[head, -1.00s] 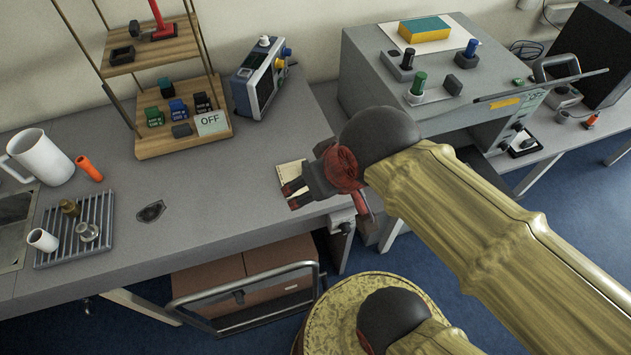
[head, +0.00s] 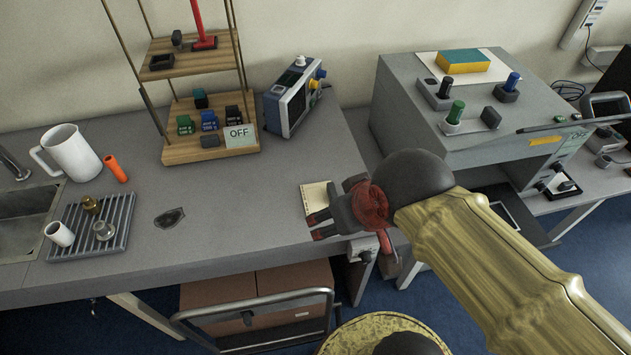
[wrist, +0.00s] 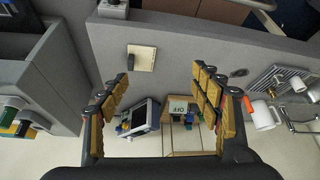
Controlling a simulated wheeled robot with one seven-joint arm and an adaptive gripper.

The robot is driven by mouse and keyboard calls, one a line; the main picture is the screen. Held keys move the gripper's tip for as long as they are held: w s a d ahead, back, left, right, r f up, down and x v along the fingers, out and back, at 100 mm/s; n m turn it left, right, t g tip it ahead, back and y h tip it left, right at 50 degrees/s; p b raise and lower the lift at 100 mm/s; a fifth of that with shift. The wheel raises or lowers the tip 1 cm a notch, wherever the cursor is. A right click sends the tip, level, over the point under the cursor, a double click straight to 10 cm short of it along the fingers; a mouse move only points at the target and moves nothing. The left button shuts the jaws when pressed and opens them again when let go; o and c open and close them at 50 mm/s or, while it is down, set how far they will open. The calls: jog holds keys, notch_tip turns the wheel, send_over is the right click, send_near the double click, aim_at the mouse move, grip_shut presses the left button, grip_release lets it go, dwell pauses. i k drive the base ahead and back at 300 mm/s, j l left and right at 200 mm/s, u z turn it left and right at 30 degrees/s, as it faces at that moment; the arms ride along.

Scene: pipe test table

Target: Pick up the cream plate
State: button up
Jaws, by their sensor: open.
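The cream plate (head: 316,196) is a flat, pale square on the grey bench near its front right edge. My gripper partly hides it in the head view. In the wrist view the cream plate (wrist: 146,55) lies beyond the fingertips, left of centre, with a small dark block (wrist: 132,62) on it. My gripper (head: 317,226) is open and empty, in front of the plate in the head view. In the wrist view the two yellow-padded fingers of my gripper (wrist: 161,78) are wide apart, with nothing between them. Its height above the bench is hard to tell.
A wooden shelf (head: 212,146) with small blocks and an OFF sign, and a blue-grey instrument (head: 292,98), stand behind. A large grey cabinet (head: 415,100) is on the right. A white jug (head: 74,152) and drain rack (head: 85,240) are left.

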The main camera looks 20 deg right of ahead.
aim_at(317, 196)
jog(key=l+u, duration=0.35)
jog(key=l, duration=0.2)
jog(key=l+u, duration=0.35)
jog(key=l, duration=0.2)
